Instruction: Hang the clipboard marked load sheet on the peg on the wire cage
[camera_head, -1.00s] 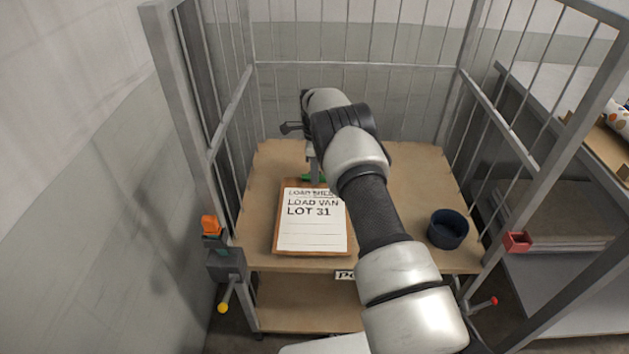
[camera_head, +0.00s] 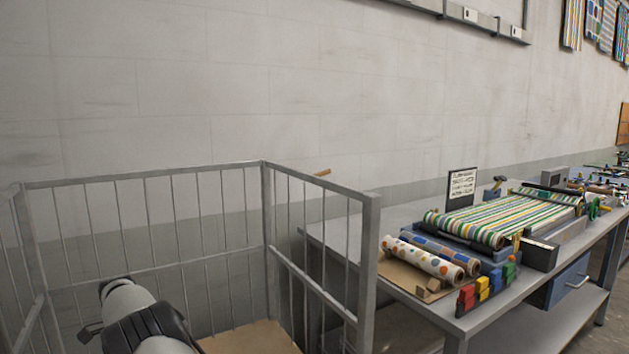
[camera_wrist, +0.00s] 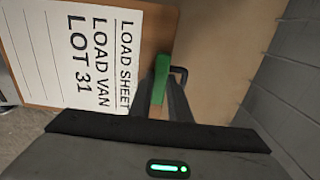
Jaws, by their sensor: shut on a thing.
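The clipboard marked load sheet (camera_wrist: 85,50) shows in the wrist view: a brown board with white paper reading "LOAD SHEET, LOAD VAN, LOT 31" and a green clip (camera_wrist: 161,80) at its top edge. My gripper (camera_wrist: 168,88) is shut on the clip end. The wire cage (camera_head: 150,215) stands at lower left in the head view. A short wooden peg (camera_head: 322,173) sticks out by the top of its right side, near the back corner post. The clipboard and my gripper's fingers are out of the head view; only my arm shows there, inside the cage.
The cage's tan deck (camera_head: 245,338) is partly visible. A grey workbench (camera_head: 400,215) to the right carries patterned rolls (camera_head: 425,258), a striped cloth on a press (camera_head: 500,217), coloured blocks and a sign (camera_head: 462,184). The wall behind the cage is bare.

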